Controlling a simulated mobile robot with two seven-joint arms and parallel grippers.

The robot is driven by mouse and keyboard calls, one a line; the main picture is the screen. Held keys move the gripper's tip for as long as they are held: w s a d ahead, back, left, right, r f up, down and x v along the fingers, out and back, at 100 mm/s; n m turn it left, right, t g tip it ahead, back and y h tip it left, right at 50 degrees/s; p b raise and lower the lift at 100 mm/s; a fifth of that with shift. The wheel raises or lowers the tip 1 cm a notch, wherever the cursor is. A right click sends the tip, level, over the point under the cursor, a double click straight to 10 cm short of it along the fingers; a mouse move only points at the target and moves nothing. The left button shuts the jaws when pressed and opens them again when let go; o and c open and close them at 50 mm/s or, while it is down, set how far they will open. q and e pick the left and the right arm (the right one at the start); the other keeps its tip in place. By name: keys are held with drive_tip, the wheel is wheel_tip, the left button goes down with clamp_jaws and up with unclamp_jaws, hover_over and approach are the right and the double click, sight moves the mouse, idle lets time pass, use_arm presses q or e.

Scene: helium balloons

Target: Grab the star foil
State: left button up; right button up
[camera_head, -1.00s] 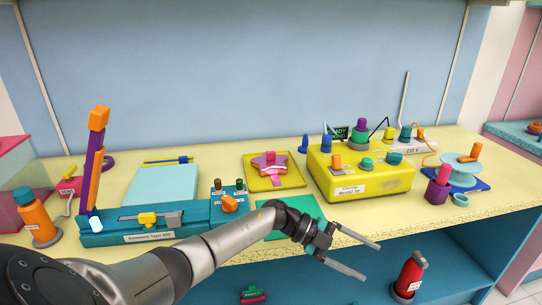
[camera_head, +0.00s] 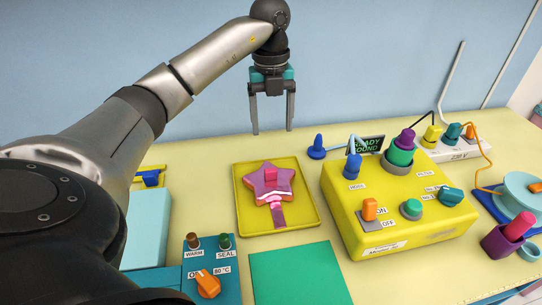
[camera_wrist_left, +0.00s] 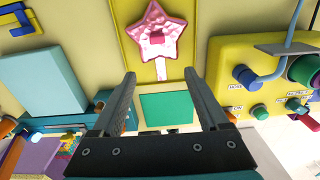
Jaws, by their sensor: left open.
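The star foil (camera_head: 285,185) is a pink-purple star with a pink block on its middle and a short tail toward the front. It lies on a yellow tray (camera_head: 308,215) in the head view. The left wrist view shows the star foil (camera_wrist_left: 151,37) on its tray, beyond the fingertips. My left gripper (camera_head: 272,130) is open and empty. It points down, above and behind the tray in the head view, apart from the star. In the left wrist view my left gripper (camera_wrist_left: 160,80) has both fingers spread wide. My right gripper is not in view.
A yellow machine (camera_head: 400,225) with knobs stands right of the tray. A green mat (camera_head: 300,275) lies in front of it. A teal sealer (camera_head: 215,265) is at the front left. A blue peg (camera_head: 317,148) stands behind the tray's right corner.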

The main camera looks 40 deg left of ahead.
use_arm(q)
drive_tip(key=b, duration=0.1)
hover_over(271, 170)
drive_tip(key=f, duration=0.9)
drive_tip(key=shift+s+d+f, duration=0.1)
drive_tip(key=shift+s, duration=0.25)
drive_tip(key=shift+w+f, duration=0.2)
drive_tip(key=shift+f, duration=1.2)
drive_tip(key=shift+w+f, duration=0.15)
drive_tip(key=shift+f, duration=1.2)
clamp_jaws()
